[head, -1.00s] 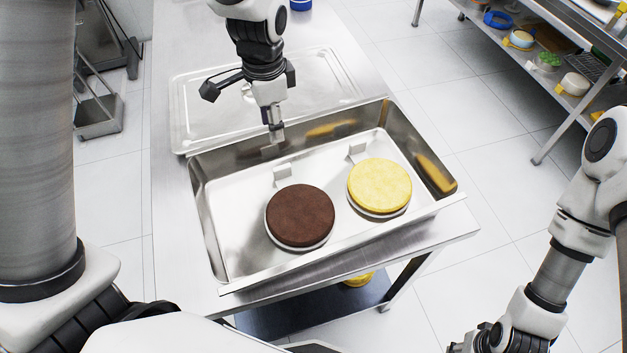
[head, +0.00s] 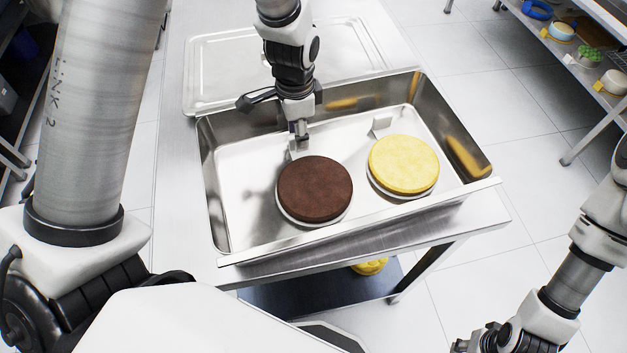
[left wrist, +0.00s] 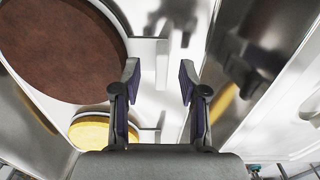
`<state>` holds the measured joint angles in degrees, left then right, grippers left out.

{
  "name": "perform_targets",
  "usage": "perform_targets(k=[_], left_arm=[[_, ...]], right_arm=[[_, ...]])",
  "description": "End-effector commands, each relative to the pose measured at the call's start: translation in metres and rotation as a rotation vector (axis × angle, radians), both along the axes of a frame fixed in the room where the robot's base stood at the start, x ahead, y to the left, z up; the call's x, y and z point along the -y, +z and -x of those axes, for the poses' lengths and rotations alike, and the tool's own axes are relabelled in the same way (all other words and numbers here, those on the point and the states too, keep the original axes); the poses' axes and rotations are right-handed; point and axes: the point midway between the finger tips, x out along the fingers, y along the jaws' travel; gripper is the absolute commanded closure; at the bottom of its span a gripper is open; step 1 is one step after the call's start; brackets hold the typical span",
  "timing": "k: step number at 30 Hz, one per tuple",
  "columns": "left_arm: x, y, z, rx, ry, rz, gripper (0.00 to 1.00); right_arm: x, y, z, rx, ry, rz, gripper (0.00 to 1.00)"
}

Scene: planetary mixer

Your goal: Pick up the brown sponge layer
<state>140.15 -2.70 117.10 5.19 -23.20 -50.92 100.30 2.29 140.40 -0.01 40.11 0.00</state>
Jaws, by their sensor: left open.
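The brown sponge layer (head: 314,188) is a dark round disc on a pale round base in the left part of a deep steel pan (head: 224,225). A small metal tab (head: 298,150) stands up at the far side of its base. My left gripper (head: 299,138) points down over that tab. In the left wrist view its open fingers (left wrist: 159,82) are on either side of the tab (left wrist: 162,62), with gaps visible. The brown layer (left wrist: 60,45) is at the upper left there. My right gripper (head: 478,341) is at the bottom edge of the head view, its jaws unclear.
A yellow layer (head: 404,163) on a similar tabbed base sits to the right in the pan. A flat steel lid or tray (head: 222,72) lies behind the pan on the steel table (head: 172,190). A shelf rack (head: 597,130) with kitchen items stands at the upper right.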

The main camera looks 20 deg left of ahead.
Motion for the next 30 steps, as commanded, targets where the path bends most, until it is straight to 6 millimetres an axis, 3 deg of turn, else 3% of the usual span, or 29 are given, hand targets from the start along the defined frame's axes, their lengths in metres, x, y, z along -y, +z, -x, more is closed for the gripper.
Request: perform_targets(k=[3,9,12,13,25,30], left_arm=[[0.0,-0.014,0.0,-0.001,0.0,0.001,0.57],[0.0,-0.015,0.0,0.002,0.001,0.001,0.57],[0.0,-0.015,0.0,0.002,0.001,0.001,0.93],[0.0,-0.015,0.0,0.002,0.001,0.001,1.0],[0.0,-0.012,-0.001,0.003,0.001,0.001,1.0],[0.0,0.016,-0.002,0.008,0.001,0.001,1.0]], right_arm=[[0.0,0.002,0.0,0.0,0.0,0.0,0.6],[0.0,0.001,0.0,0.0,0.0,0.0,0.6],[0.0,0.001,0.0,0.0,0.0,0.0,0.6],[0.0,0.001,0.0,0.0,0.0,0.0,0.6],[0.0,0.001,0.0,0.0,0.0,0.0,0.6],[0.0,-0.003,0.0,0.0,0.0,0.0,0.6]])
